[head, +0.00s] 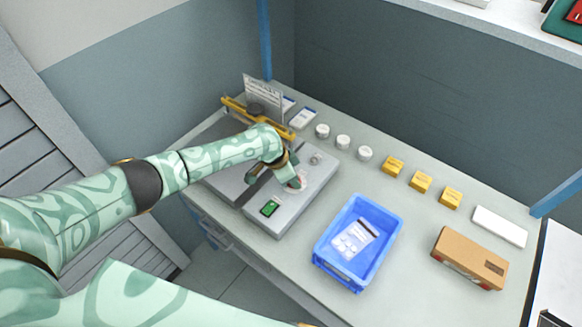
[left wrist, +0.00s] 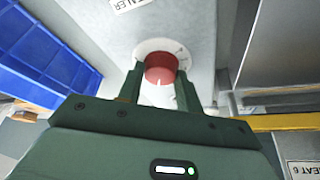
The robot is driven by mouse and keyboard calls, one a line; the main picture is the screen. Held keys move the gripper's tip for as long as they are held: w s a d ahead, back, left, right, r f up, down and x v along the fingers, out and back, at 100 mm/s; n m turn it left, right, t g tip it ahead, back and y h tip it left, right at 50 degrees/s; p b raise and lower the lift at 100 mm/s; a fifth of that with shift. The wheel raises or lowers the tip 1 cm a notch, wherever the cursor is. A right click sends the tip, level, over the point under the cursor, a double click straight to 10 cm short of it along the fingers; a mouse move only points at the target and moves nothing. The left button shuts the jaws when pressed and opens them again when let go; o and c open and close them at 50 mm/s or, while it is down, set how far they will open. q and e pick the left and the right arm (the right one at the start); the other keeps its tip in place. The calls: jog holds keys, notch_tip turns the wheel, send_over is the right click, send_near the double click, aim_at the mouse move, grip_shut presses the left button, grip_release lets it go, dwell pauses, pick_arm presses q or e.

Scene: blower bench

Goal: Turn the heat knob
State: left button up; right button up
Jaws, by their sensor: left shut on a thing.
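The heat knob (left wrist: 161,67) is a red round knob on a white dial plate (left wrist: 184,53), seen in the left wrist view. My left gripper (left wrist: 160,88) has one finger on each side of the knob and is shut on it. The knob's pointer mark and the dial's scale are too small or hidden to read. My right gripper is not in view.
White jars (head: 343,142), yellow boxes (head: 421,182) and a brown carton (head: 469,259) stand on the bench. A yellow bar (head: 240,108) lies behind my arm.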

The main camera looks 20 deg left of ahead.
pick_arm(q)
jog(key=n+p, duration=0.3)
jog(key=shift+d+r+t+y, duration=0.15)
jog(key=shift+r+t+y, duration=0.15)
jog(key=shift+t, duration=0.1)
jog(key=shift+f+n+y+p, duration=0.2)
jog(key=shift+n+y+p, duration=0.1)
jog(key=shift+n+p, duration=0.65)
jog(key=o, duration=1)
jog(key=shift+f, duration=0.1)
jog(key=shift+s, duration=0.1)
